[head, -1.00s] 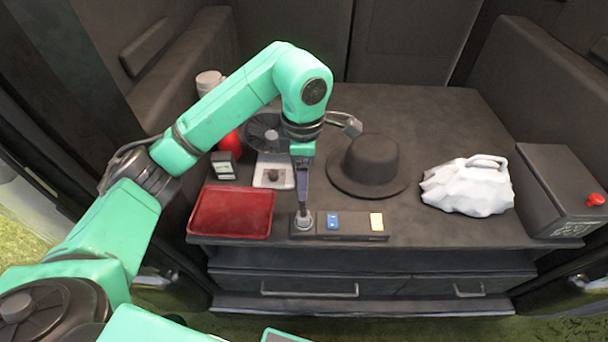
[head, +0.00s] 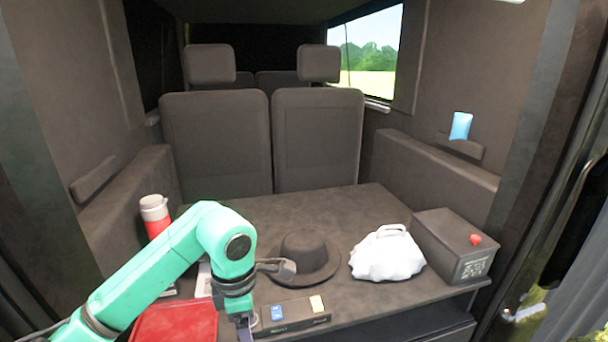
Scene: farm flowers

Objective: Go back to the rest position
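My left arm comes in from the lower left and bends down over the front of the dark table, in front of the hat. My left gripper (head: 245,334) points down at the bottom edge of the picture, by the left end of the dark block with a blue and a yellow piece (head: 293,316). Its fingertips are too small and cut off to tell whether they are open or shut. My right gripper is not in view.
A red tray (head: 176,322) lies at the front left. A black hat (head: 304,252), a white bag (head: 387,256) and a dark box with a red knob (head: 452,248) stand to the right. A red-and-white bottle (head: 155,216) stands behind the arm. Seats close off the back.

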